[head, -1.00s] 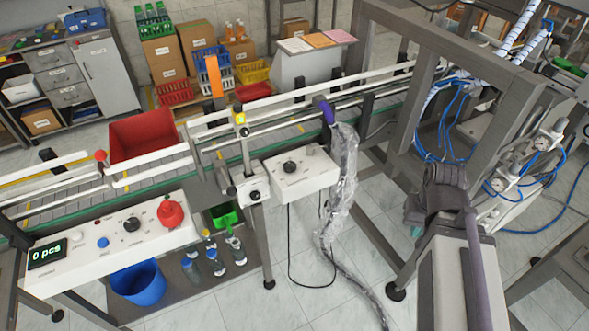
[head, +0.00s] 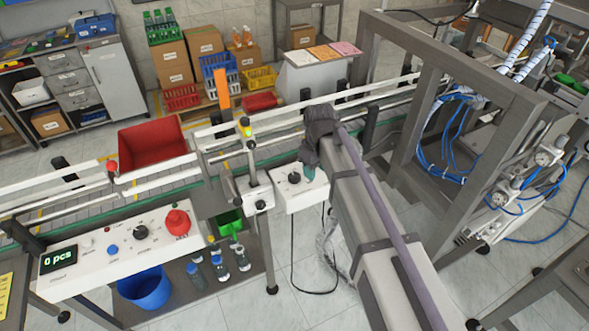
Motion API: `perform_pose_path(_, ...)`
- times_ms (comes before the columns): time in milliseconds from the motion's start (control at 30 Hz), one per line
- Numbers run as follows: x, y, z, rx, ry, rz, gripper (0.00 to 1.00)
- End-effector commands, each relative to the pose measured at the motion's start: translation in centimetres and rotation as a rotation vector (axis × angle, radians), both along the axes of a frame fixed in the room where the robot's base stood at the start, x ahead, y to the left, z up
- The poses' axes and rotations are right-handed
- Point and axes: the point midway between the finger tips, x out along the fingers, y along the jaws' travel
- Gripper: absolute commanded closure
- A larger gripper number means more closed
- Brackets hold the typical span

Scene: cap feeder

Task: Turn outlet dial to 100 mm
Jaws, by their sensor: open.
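A black dial (head: 294,177) sits on the top of a white control box (head: 300,200) beside the conveyor, in the middle of the head view. A smaller white box with a dark knob (head: 260,204) is just left of it. Their printed labels are too small to read, so I cannot tell which is the outlet dial. My gripper (head: 308,173) is at the right part of the control box, just right of the black dial and apart from it in the picture. It points down and is open; my dark wrist hides most of it.
The conveyor (head: 85,215) runs behind the boxes, with white rails and a red bin (head: 152,148). A control panel (head: 75,262) with a red button (head: 177,222) stands at left. A grey machine frame (head: 440,60) stands at right. A cable hangs below the control box.

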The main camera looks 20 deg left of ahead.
Motion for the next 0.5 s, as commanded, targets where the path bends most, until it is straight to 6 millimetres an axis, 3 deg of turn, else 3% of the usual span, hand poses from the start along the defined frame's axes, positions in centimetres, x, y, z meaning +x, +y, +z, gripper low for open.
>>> perform_pose_path(33,3.0,5.2,0.6,-0.001,0.001,0.207,0.5)
perform_pose_path(100,4.8,8.0,0.5,0.0,0.001,0.454,0.44)
perform_pose_path(167,5.8,8.4,0.4,0.001,0.001,0.61,0.38)
perform_pose_path(300,5.5,8.1,0.3,0.002,0.002,0.827,0.29)
perform_pose_path(500,5.5,8.0,0.0,0.001,0.001,0.859,0.29)
